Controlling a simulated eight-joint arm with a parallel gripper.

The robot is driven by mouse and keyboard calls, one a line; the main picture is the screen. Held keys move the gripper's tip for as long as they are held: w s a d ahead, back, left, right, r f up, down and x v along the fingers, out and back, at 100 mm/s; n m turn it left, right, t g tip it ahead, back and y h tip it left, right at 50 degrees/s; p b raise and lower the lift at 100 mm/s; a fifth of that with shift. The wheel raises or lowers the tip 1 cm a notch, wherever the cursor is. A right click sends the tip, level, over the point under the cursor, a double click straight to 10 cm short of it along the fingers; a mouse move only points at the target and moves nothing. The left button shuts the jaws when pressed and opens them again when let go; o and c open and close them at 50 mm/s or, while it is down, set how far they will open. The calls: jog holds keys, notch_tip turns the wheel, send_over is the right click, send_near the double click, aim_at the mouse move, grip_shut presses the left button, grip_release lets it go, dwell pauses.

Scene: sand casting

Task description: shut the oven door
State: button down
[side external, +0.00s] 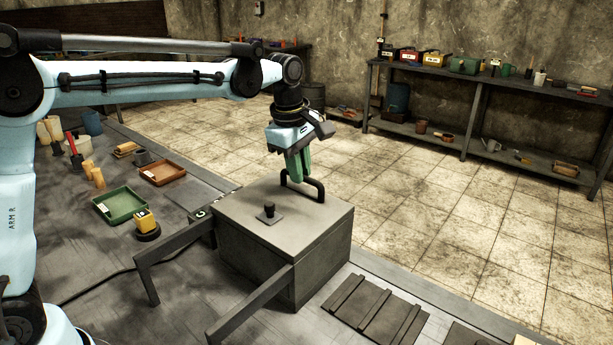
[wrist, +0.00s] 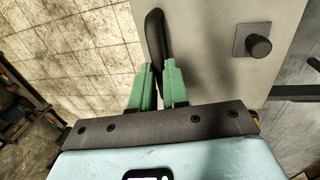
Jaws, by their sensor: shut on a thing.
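The oven (side external: 275,255) is a grey box on the workbench. Its flat grey door (side external: 255,220) lies on top of the box, with a small dark knob (side external: 269,210) on a square plate. A dark loop handle (side external: 318,190) stands at the door's far edge. My gripper (side external: 299,178), with green fingers, points down at the handle. In the wrist view the green fingers (wrist: 158,88) sit either side of the dark handle (wrist: 155,35) and are shut on it. The door surface (wrist: 215,50) and the knob (wrist: 258,46) also show there. The oven's inside is hidden.
Two grey bars (side external: 250,305) stick out from the oven's near side. A green tray (side external: 121,217), a brown tray (side external: 162,181) and a yellow item on a dark round base (side external: 146,222) stand on the bench to the left. A ribbed dark plate (side external: 377,308) lies to the right.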

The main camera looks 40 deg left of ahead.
jog(key=shift+w, duration=0.3)
jog(key=c, duration=1.1)
grip_release()
jog(key=shift+s, duration=0.1)
jog(key=r, duration=0.4)
jog(key=s+r, duration=0.1)
jog(key=r, duration=0.3)
jog(key=s+r, duration=0.1)
jog(key=r, duration=0.3)
jog(key=shift+s, duration=0.15)
